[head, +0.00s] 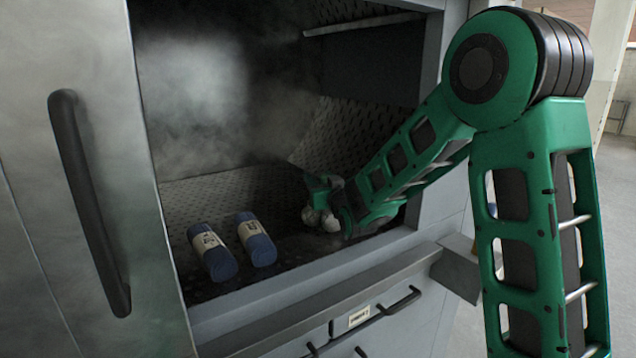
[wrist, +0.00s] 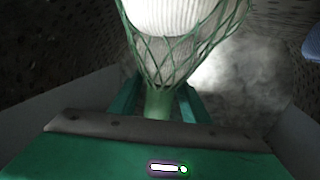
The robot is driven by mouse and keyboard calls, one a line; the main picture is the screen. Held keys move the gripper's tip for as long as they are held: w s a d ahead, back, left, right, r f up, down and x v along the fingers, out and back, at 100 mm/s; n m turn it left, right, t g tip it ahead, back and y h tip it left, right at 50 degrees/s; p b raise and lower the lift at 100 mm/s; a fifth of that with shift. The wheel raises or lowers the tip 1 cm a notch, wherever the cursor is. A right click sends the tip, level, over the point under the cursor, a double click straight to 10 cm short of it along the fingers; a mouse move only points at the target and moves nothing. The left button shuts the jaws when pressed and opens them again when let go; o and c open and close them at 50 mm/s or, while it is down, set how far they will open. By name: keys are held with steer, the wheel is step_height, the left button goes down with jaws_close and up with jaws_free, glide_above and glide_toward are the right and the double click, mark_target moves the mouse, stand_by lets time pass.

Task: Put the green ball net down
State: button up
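The green ball net (wrist: 190,45) fills the upper middle of the wrist view, its mesh stretched around a white ribbed ball (wrist: 172,14). Its gathered green neck (wrist: 158,103) runs down between the fingers of my gripper (wrist: 158,92), which appears shut on it; the fingertips are partly hidden by the net. In the head view my gripper (head: 336,200) is inside the washer chamber, with the net's pale balls (head: 321,217) small and dark beside it. Whether the net touches the chamber floor I cannot tell.
Two blue cylinders with pale labels, a left one (head: 212,252) and a right one (head: 256,239), lie on the perforated chamber floor (head: 215,199) left of my gripper. The opening has a metal front sill (head: 300,287). The door (head: 60,220) stands left. Mist hangs inside.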

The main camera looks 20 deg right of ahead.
steer(key=shift+r, duration=0.1)
steer(key=s, duration=1.2)
steer(key=shift+d, duration=0.3)
